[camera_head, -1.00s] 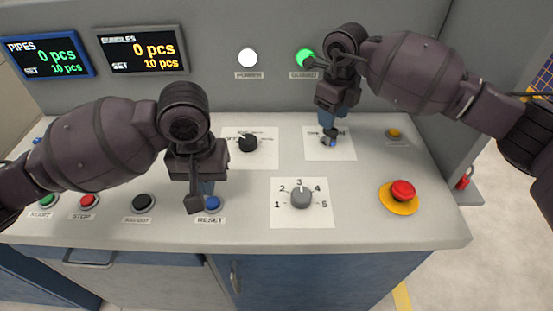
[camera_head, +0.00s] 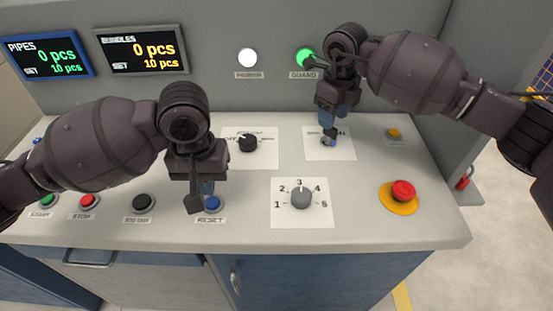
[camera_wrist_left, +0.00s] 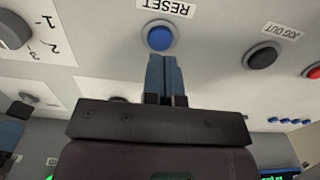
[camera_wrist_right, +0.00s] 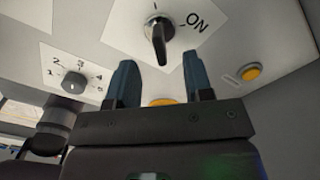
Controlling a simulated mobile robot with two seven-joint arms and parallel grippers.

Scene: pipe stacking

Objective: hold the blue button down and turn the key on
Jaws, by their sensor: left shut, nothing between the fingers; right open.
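The blue button (camera_head: 213,203) sits above the RESET label. It also shows in the left wrist view (camera_wrist_left: 160,37). My left gripper (camera_wrist_left: 164,58) is shut and empty, its tips at the button's near edge; I cannot tell whether they touch or press it. The key (camera_wrist_right: 159,42) is a dark bar in a round switch on a white plate marked ON. It points towards my right gripper in the right wrist view, not at the ON mark. My right gripper (camera_wrist_right: 159,62) is open, with its fingers on either side just short of the key. In the head view the gripper partly hides the key (camera_head: 328,141).
A black selector (camera_head: 248,143) and a grey numbered dial (camera_head: 301,198) lie between my arms. A red emergency button (camera_head: 402,191) on yellow stands at the right. A yellow button (camera_wrist_right: 250,72) is near the key. The GUARD lamp (camera_head: 304,57) is green.

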